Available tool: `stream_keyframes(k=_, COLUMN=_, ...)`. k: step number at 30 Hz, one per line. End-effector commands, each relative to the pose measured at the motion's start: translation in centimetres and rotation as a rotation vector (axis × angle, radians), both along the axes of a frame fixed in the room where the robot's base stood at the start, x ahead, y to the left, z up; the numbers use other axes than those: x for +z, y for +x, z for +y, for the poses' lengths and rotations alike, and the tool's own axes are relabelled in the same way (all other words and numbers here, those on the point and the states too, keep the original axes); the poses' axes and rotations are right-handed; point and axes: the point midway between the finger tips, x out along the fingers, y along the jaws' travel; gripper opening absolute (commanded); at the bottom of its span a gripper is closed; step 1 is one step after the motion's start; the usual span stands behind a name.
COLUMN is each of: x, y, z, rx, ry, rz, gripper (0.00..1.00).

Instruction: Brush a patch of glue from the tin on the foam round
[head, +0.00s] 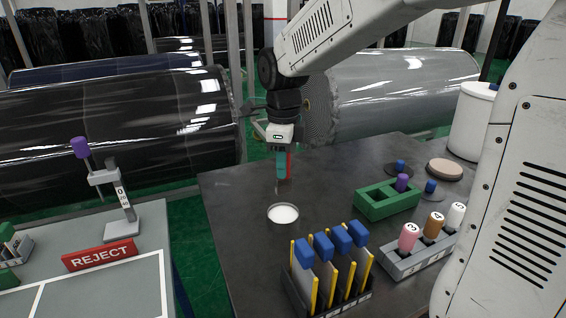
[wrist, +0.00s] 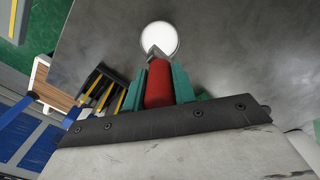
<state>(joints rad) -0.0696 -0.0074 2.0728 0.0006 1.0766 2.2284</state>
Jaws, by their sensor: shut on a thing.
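My gripper (head: 283,172) has its teal fingers shut on the red handle of a brush; the red handle (wrist: 158,90) shows clearly between them in the wrist view. The brush hangs tip down, its thin end (head: 277,190) just above the far rim of the glue tin. The round tin (head: 283,222) with white glue stands on the dark table; the white glue also shows in the wrist view (wrist: 159,36), where the brush tip overlaps its near edge. A beige-pink disc (head: 444,169), seemingly the foam round, lies at the table's back right, away from my gripper.
A green block holder (head: 387,207), blue-and-purple knobs, and a grey rack of numbered bottles (head: 422,257) stand right of the tin. A rack with blue-topped tools (head: 328,275) stands in front. A white canister (head: 472,120) is at far right. The dark table (head: 235,200) is bare left of the tin.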

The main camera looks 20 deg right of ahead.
Motion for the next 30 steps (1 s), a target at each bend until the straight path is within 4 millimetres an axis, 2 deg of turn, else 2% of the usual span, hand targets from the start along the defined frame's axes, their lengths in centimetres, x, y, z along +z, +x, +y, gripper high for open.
stream_keyframes(k=18, x=-5.3, y=0.0, z=0.0, rx=0.000, ry=0.000, rz=0.000, gripper=0.04)
stream_keyframes(k=30, x=-6.2, y=0.0, z=0.0, rx=0.000, ry=0.000, rz=0.000, gripper=0.04)
